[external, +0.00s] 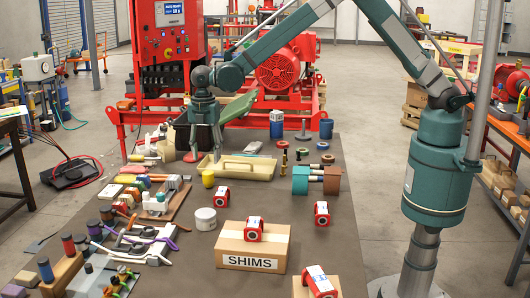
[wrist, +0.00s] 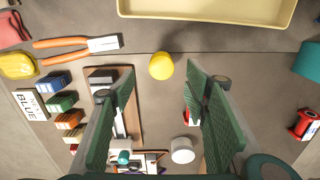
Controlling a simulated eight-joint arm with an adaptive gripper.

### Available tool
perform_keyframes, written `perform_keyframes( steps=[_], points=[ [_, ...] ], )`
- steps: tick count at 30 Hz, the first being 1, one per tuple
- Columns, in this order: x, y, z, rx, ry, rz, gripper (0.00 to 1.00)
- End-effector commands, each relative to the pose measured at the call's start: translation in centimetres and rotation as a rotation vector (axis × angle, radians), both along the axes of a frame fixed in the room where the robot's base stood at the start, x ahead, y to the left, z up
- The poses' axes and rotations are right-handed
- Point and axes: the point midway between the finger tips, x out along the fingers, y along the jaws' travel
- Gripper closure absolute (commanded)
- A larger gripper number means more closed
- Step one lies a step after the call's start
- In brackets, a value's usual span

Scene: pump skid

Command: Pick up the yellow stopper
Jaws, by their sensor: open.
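The yellow stopper (external: 208,179) stands on the dark table top, just in front of the cream tray in the external view. In the wrist view the yellow stopper (wrist: 161,66) looks like a small round yellow piece, alone on bare table, near the line between my fingertips and slightly beyond them. My gripper (external: 205,157) points down above and behind the stopper, over the tray's left end in the external view. In the wrist view my gripper (wrist: 160,82) has its green-padded fingers wide apart with nothing between them. No contact with the stopper shows.
The cream tray (wrist: 205,20) lies just beyond the stopper. A white tub (external: 205,219) stands nearer the camera. Blocks and orange-handled pliers (wrist: 65,43) lie to the left. A SHIMS box (external: 252,248) carries a red part. Table right of the stopper is fairly clear.

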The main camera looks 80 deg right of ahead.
Motion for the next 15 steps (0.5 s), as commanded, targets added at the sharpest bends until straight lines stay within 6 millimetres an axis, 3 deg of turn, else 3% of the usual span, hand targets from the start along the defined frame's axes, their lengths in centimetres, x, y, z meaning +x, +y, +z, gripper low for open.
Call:
perform_keyframes(
  steps=[15],
  points=[
    [0.0, 0.0, -2.6, 0.000, 0.000, -0.001, 0.54]
  ],
)
